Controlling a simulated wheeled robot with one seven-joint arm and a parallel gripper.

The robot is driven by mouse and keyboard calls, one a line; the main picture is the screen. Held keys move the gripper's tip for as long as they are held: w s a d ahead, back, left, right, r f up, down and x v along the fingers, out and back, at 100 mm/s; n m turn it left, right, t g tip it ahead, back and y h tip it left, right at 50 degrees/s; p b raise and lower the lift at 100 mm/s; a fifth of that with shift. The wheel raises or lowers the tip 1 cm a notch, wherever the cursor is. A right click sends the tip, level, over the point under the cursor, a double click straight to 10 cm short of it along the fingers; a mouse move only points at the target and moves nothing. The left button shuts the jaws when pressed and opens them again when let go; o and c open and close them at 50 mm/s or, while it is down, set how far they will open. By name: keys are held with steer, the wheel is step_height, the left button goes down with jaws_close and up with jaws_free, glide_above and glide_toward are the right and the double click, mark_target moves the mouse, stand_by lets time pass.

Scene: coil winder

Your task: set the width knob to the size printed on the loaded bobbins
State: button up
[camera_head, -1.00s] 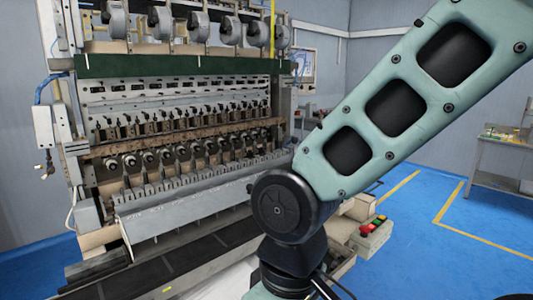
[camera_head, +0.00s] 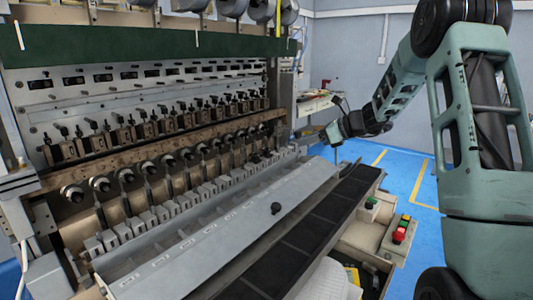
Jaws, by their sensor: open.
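The coil winder (camera_head: 150,130) fills the left and middle. A row of bobbins (camera_head: 127,176) sits on its spindles; any size printed on them is too small to read. A small black round knob (camera_head: 276,208), which looks like the width knob, stands on the sloping grey front panel (camera_head: 300,190). Several small pale labels (camera_head: 187,243) run along that panel to the knob's left; their print is not legible. My gripper (camera_head: 327,140) is at the machine's far right end, small in view, open and apart from the knob, above and to its right.
A black strip (camera_head: 310,232) runs along the machine's front. A control box (camera_head: 398,238) with red and green buttons stands at the right front. Blue floor (camera_head: 405,165) with yellow lines is clear beyond my arm.

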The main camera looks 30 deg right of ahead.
steer(key=p, duration=0.2)
glide_toward(267, 150)
steer(key=x, duration=0.4)
steer(key=shift+s+a+f, duration=0.1)
steer(key=shift+a+f, duration=0.2)
steer(key=p+x, duration=0.1)
steer(key=x, duration=0.1)
steer(key=p+x, duration=0.1)
steer(key=x, duration=0.1)
steer(key=shift+a+r, duration=0.2)
steer(key=shift+r, duration=0.1)
steer(key=shift+w+a+f, duration=0.2)
steer(key=shift+w+f, duration=0.1)
steer(key=shift+w, duration=0.25)
steer(key=c, duration=0.8)
